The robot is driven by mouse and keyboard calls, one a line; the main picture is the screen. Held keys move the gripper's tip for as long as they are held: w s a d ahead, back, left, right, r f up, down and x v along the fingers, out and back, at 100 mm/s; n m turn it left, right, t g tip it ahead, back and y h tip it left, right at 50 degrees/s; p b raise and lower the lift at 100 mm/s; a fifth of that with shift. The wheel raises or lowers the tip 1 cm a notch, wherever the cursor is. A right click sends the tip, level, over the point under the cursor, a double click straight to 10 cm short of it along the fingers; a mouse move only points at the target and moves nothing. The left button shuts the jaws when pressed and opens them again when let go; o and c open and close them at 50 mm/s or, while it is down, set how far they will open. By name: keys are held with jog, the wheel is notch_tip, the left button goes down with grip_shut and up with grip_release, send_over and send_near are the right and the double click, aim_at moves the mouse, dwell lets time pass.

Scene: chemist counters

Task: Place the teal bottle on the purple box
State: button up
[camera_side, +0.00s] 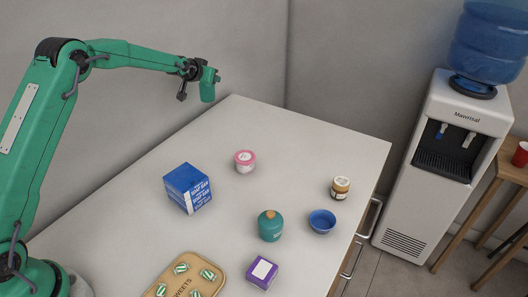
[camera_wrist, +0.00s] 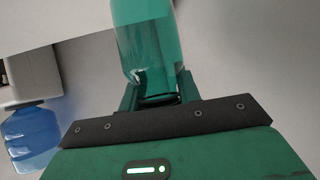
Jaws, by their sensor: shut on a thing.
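The translucent teal bottle (camera_wrist: 148,42) is between the fingers of my gripper (camera_wrist: 158,92) in the wrist view, and they are shut on it. In the side view, my gripper (camera_side: 212,76) is raised high at the back left of the counter, with the bottle (camera_side: 207,92) hanging at its end, clear of the surface. The purple box (camera_side: 262,271), with a white label on top, sits at the counter's front, far below and right of my gripper. Its top is bare.
A teal jar (camera_side: 270,226) with a brown lid and a blue bowl (camera_side: 322,221) stand behind the purple box. A sweets tray (camera_side: 160,291) lies to its left. A blue soap box (camera_side: 187,188), a pink-lidded jar (camera_side: 245,161) and a small brown jar (camera_side: 340,188) stand farther back.

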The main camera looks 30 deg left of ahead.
jog(key=s+d+r+m+h, duration=0.1)
jog(key=s+d+r, duration=0.7)
jog(key=s, duration=0.3)
jog(key=s+d, duration=0.3)
jog(key=s, duration=0.6)
jog(key=s+d+r+m+h, duration=0.1)
jog(key=s+d, duration=0.3)
jog(key=s, duration=0.4)
jog(key=shift+s+r, duration=0.3)
jog(key=shift+s, duration=0.05)
jog(key=shift+d, duration=0.1)
jog(key=s+f, duration=0.4)
jog(key=f, duration=0.1)
jog(key=shift+s+f, duration=0.15)
